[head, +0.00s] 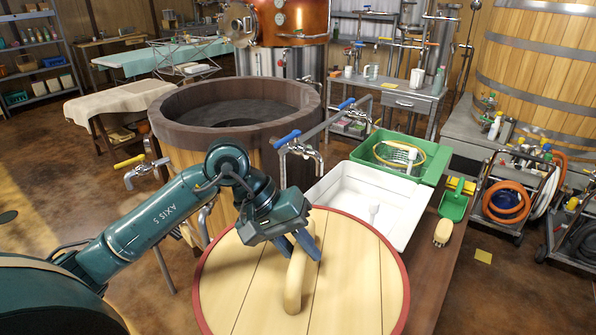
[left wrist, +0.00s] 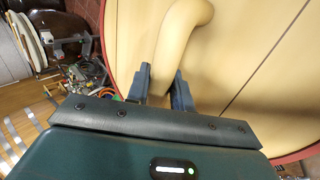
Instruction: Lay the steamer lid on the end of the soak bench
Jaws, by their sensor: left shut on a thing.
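The steamer lid (head: 345,275) is a large round disc of pale planks with a red rim and a thick pale handle. It fills the lower middle of the head view, and the left wrist view shows its planks and handle (left wrist: 182,30) close up. My left gripper (head: 306,246) is shut on the handle, one finger on each side, also seen in the left wrist view (left wrist: 163,88). The brown soak bench (head: 437,262) runs along the lid's right side, and the lid hides part of its near end. I cannot tell whether the lid touches the bench. My right gripper is not in view.
A white basin (head: 338,190) and a green crate (head: 436,160) sit on the bench beyond the lid. A green scoop (head: 454,204) and a brush (head: 443,232) are at its right edge. A wooden tub (head: 180,155) with taps stands behind my left arm.

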